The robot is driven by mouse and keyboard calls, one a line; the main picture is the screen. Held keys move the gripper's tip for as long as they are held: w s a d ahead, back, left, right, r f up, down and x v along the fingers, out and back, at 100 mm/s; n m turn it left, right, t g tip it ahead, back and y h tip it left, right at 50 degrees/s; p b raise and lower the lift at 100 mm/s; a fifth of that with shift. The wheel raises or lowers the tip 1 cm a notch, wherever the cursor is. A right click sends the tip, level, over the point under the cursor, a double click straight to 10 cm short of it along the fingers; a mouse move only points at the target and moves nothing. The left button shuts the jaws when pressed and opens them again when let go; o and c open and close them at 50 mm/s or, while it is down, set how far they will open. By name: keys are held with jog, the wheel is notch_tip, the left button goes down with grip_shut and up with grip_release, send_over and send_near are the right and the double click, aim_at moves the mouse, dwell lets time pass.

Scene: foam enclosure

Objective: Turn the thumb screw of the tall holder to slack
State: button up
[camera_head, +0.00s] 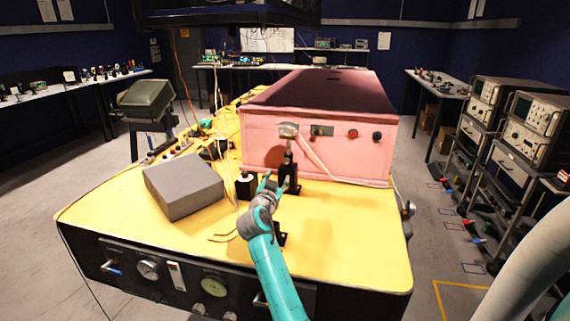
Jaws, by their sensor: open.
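The tall holder (290,172) is a dark upright post holder on the yellow table top. A post rises from it, with a pale grey head (288,130) in front of the pink box. Its thumb screw is too small to make out. My gripper (269,180), at the end of my teal arm, is open just left of the tall holder. It looks close to the holder; I cannot tell whether they touch. A short black holder (246,186) stands left of my gripper.
A pink foam enclosure (345,154) fills the back right of the yellow table (345,245). A grey block (184,187) lies at the left. Thin cables and small tools lie along the left edge. Another black part (281,238) is beside my arm. The front right is clear.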

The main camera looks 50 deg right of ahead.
aim_at(286, 162)
jog(key=x, duration=1.1)
jog(key=shift+s+d, duration=0.1)
grip_shut()
